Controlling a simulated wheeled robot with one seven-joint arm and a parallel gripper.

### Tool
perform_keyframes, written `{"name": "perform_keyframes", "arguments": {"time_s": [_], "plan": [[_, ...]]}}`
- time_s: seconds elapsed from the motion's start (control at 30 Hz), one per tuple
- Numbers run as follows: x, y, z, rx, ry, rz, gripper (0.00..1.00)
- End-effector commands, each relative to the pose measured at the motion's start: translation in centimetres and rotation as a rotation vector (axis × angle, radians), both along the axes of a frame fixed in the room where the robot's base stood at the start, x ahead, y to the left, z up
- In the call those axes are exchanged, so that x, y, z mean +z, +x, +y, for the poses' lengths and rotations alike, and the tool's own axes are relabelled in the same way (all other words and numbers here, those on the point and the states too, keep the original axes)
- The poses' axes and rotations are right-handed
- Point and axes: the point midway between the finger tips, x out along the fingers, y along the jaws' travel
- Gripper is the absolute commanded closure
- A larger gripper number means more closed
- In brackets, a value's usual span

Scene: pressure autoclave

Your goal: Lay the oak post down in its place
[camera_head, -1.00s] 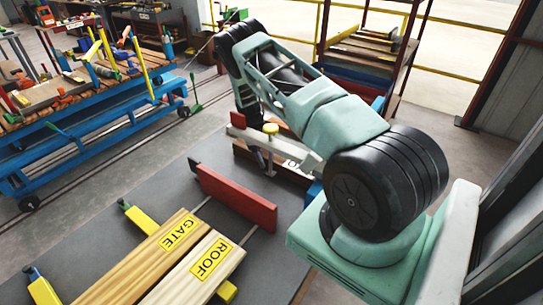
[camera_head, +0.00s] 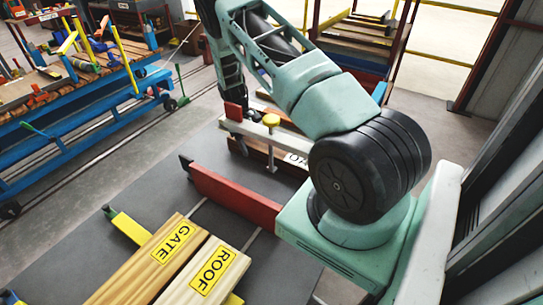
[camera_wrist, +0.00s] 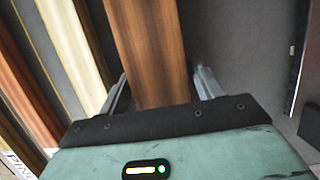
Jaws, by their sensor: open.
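In the wrist view a dark brown wooden post (camera_wrist: 145,40) runs between the two fingers of my gripper (camera_wrist: 162,88). The jaws are open, with one finger on each side of the post; whether they touch it I cannot tell. No label shows on this post, so I cannot confirm that it is the oak one. In the head view my arm reaches to the upper left, and my gripper cannot be made out there. Two pale posts lie side by side at the front, one marked GATE (camera_head: 160,262) and one marked ROOF (camera_head: 205,275).
A red bar (camera_head: 235,197) stands behind the pale posts on the grey surface (camera_head: 160,200). A blue cart (camera_head: 75,145) is at left.

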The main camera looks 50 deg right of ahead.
Motion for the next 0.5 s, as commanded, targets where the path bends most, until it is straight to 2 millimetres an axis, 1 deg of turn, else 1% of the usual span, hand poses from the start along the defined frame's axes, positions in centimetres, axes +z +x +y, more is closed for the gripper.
{"name": "perform_keyframes", "arguments": {"time_s": [0.03, 0.2, 0.43, 0.5], "plan": [[0.6, -1.1, -0.1, -0.003, 0.001, 0.003, 0.35], [0.5, -3.8, -0.3, -0.003, 0.001, 0.002, 0.35], [0.3, -5.3, -0.4, -0.002, 0.0, 0.001, 0.35], [0.5, -6.2, -0.5, -0.002, 0.0, 0.002, 0.35]]}}
